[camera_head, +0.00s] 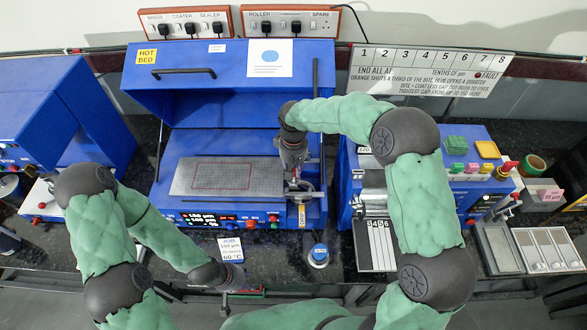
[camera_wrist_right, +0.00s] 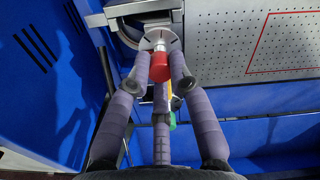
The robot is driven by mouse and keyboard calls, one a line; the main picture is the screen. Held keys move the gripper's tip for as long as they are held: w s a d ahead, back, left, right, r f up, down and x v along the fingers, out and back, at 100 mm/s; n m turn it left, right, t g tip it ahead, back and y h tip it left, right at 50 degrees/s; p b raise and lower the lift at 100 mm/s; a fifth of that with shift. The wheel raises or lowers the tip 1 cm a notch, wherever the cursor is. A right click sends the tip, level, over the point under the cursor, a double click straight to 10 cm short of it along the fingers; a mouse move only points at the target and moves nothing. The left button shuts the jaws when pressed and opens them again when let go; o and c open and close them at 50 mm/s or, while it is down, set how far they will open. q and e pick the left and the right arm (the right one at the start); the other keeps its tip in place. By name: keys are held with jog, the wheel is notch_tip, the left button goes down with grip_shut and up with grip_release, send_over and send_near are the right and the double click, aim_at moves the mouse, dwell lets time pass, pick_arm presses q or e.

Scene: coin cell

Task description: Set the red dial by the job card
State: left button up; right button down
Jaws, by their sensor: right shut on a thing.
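The red dial (camera_wrist_right: 160,66) shows in the right wrist view, in front of a pale round plate with dark marks. My right gripper (camera_wrist_right: 160,72) is shut on it, with a finger on each side. In the head view my right gripper (camera_head: 293,165) is over the right side of the blue machine (camera_head: 180,160), and the dial is hidden there. The job card (camera_head: 230,250) lies at the front of the machine; it reads JOB, with a line that looks like 150 µm and 60 °C. My left gripper (camera_head: 232,284) is below the card, its fingers too small to judge.
A perforated metal plate (camera_head: 185,182) with a red outline lies on the machine's bed. A display panel (camera_head: 205,219) is on its front. A blue-capped jar (camera_head: 319,254) stands at the front. A lettered board (camera_head: 430,72) is at the back right.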

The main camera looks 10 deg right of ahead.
jog(key=c, duration=1.1)
grip_release()
notch_tip(320, 180, up, 12)
